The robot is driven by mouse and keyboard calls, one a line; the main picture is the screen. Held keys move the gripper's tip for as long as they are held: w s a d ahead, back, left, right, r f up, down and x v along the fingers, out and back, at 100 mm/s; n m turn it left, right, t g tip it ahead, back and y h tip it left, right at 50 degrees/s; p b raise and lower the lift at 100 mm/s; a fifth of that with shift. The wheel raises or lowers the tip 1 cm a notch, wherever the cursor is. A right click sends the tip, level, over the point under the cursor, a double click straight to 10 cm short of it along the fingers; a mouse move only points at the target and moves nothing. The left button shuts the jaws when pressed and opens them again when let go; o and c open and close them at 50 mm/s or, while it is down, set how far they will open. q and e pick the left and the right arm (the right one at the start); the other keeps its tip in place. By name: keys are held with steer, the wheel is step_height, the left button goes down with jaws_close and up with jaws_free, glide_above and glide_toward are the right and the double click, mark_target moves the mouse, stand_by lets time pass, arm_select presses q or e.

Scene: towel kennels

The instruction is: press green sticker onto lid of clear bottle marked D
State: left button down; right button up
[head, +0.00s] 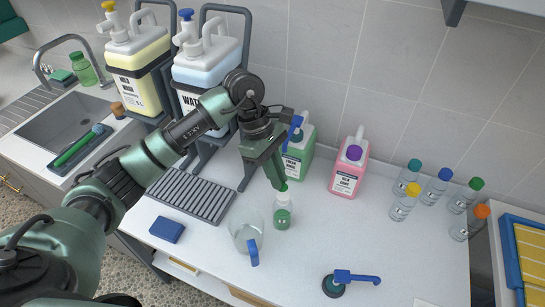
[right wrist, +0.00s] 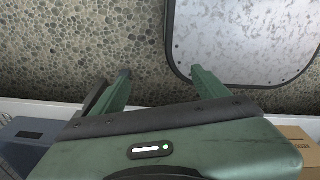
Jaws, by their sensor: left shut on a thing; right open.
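My left gripper (head: 276,182) points down, shut on a small bright green piece (head: 282,187) at its fingertips. I cannot tell whether this is the green sticker or a lid. The piece is right at the top of a small clear bottle (head: 282,217) with green in its lower part, standing upright on the white counter. Whether piece and bottle touch is unclear. I can read no letter D on any bottle. My right gripper (right wrist: 163,77) is open and empty in the right wrist view, over the pebbled floor.
A clear jug (head: 243,236) with a blue handle stands beside the bottle. Green (head: 298,155) and pink (head: 347,175) containers stand behind. Several clear bottles with coloured lids (head: 403,205) stand at right. A blue-handled tool (head: 345,281) lies in front. The counter's middle right is clear.

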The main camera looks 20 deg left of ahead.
mark_target(283, 195)
arm_select(q)
steer(key=shift+w+a+n+t, duration=0.1)
steer(key=shift+w+n+t, duration=0.3)
steer(key=shift+n, duration=0.4)
steer(key=shift+w+n, duration=0.25)
steer(key=shift+n, duration=0.05)
steer(key=shift+f, duration=0.2)
steer(key=shift+w+f+b, duration=0.1)
steer(key=shift+f+b, duration=0.6)
steer(key=shift+f, duration=0.85)
steer(key=shift+f+b, duration=0.35)
steer(key=shift+f, duration=0.5)
arm_select(e)
steer(key=shift+s+d+f, duration=0.1)
steer(key=shift+s+f, duration=0.2)
steer(key=shift+f, duration=0.45)
arm_select(q)
steer(key=shift+b, duration=0.3)
arm_select(e)
steer(key=shift+f, duration=0.35)
arm_select(q)
steer(key=shift+f+b, duration=0.5)
steer(key=shift+b, duration=0.1)
arm_select(e)
steer(key=shift+f, duration=0.6)
arm_select(q)
steer(key=c, duration=1.4)
jaws_free()
